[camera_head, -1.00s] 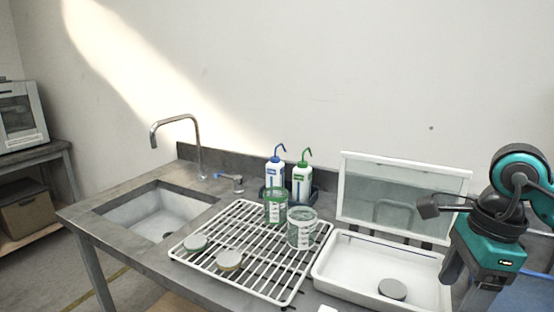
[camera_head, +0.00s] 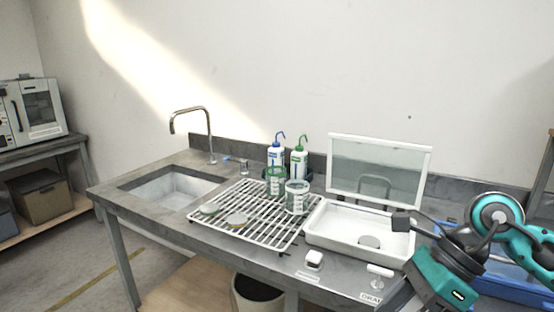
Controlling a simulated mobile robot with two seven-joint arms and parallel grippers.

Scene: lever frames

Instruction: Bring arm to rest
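My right arm comes in from the right in the head view, with teal and black links. Its gripper (camera_head: 402,302) hangs low at the bottom edge, in front of the white tray's right end. The fingers are mostly cut off or hidden by the teal body, so I cannot tell whether they are open or shut, or whether they hold anything. My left arm and gripper are not in view.
A white tray (camera_head: 330,240) with an upright clear lid (camera_head: 380,170) holds a grey disc (camera_head: 369,241). A white wire rack (camera_head: 265,240) holds jars and lids. Two wash bottles (camera_head: 299,165) and a sink (camera_head: 170,190) stand behind and left. A blue bin (camera_head: 510,285) sits behind my arm.

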